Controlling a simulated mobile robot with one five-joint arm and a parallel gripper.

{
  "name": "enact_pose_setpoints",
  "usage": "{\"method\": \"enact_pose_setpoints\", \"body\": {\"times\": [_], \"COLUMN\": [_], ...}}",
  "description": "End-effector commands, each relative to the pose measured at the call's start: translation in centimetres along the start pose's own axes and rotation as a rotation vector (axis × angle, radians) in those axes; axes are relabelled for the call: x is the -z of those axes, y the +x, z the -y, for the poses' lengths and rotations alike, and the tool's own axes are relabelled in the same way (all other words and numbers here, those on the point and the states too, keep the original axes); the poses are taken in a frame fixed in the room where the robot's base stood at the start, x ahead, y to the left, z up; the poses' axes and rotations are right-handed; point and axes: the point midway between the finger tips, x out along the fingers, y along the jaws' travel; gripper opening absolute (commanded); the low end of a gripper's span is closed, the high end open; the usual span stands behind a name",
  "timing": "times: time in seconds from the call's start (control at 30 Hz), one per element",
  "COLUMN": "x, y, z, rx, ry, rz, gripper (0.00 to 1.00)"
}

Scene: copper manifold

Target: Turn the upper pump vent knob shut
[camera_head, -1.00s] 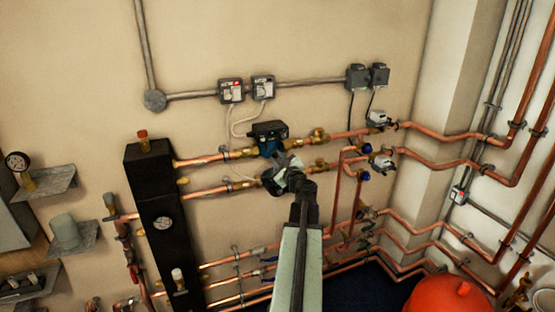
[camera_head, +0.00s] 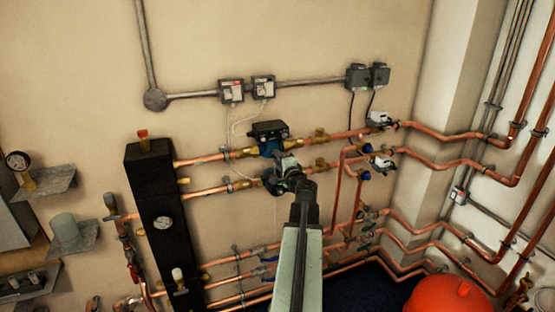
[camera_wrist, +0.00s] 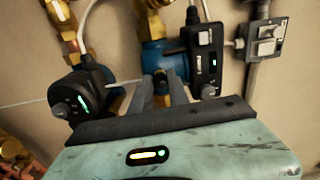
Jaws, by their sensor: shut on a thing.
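The upper pump has a blue body (camera_head: 268,148) and a dark control head (camera_head: 268,130) on the upper copper pipe. In the wrist view its blue body (camera_wrist: 158,58) lies just beyond my fingertips, with its dark head (camera_wrist: 204,58) to the right. My gripper (camera_head: 283,158) is at the front of this pump. In the wrist view my gripper (camera_wrist: 161,88) has its two fingers close together around a small part on the blue body, the vent knob (camera_wrist: 160,76). The fingers hide most of the knob, so its angle cannot be read.
The lower pump (camera_wrist: 82,100) sits close on the left in the wrist view. White cables (camera_head: 234,125) hang from two wall switch boxes (camera_head: 247,90). Copper pipes with brass fittings run right. A black manifold block (camera_head: 160,220) stands left; a red vessel (camera_head: 448,298) is at lower right.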

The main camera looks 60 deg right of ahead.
Motion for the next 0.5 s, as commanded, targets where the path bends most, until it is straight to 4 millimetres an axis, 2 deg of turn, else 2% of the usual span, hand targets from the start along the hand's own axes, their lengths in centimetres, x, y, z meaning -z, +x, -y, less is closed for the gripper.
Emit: {"method": "enact_pose_setpoints", "body": {"times": [0.23,0.5], "x": [-0.07,-0.07], "y": [-0.08,-0.09], "z": [-0.14,-0.16], "rx": [-0.002,-0.002], "ry": [-0.139,-0.209], "rz": [0.002,0.002], "gripper": [0.00,0.00]}}
